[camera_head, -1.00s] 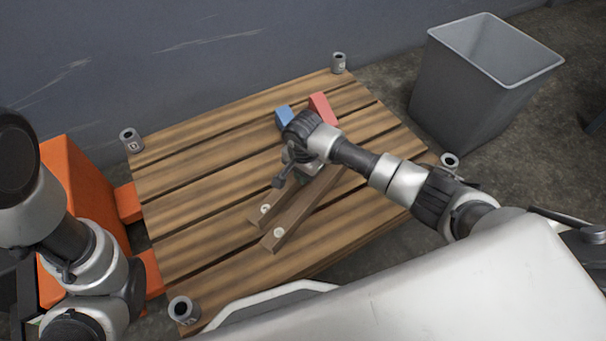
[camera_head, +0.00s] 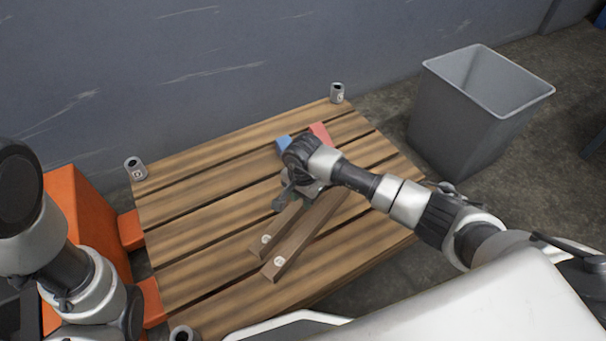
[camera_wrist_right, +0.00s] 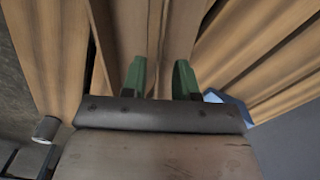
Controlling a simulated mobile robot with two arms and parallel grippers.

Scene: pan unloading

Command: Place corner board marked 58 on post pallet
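Two long brown corner boards lie side by side on the slatted post pallet (camera_head: 190,190). The left board (camera_head: 262,245) and the right board (camera_head: 300,242) each carry a round white label at the near end, but I cannot read the numbers. A blue block end (camera_head: 283,142) and a red block end (camera_head: 318,132) show beyond my gripper. My right gripper (camera_head: 290,195) is low over the boards and hides part of them. In the right wrist view its green fingers (camera_wrist_right: 160,78) stand apart, with wood behind the gap. My left arm (camera_head: 85,280) shows at left; its gripper is out of view.
Grey post sockets stand at the pallet corners, at left (camera_head: 136,169), at the back (camera_head: 337,93) and at the near left (camera_head: 183,334). A grey bin (camera_head: 470,125) stands on the floor at right. An orange object (camera_head: 80,215) is beside the pallet at left. A grey wall runs behind.

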